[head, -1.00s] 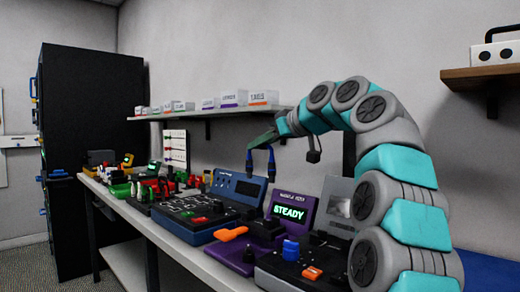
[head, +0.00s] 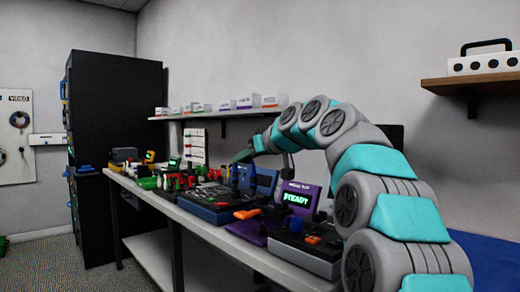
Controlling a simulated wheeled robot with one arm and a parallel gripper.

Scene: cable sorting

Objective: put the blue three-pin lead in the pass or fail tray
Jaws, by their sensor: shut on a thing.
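My gripper (head: 243,156) is at the end of the grey and teal arm, above the middle of the long bench. It is small in the head view. Two dark blue pieces (head: 235,184) hang below it and look like the ends of the blue three-pin lead; the pins are too small to make out. My gripper is shut on it. A purple tester (head: 300,187) stands on the bench to the right of my gripper, its screen reading STEADY in green. I cannot tell which thing is the pass or fail tray.
The bench (head: 262,262) is crowded with a blue-framed unit (head: 207,213), orange pieces (head: 246,212) and red and green parts. A shelf (head: 225,114) with small boxes runs above it. A black cabinet (head: 115,150) stands at the far end.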

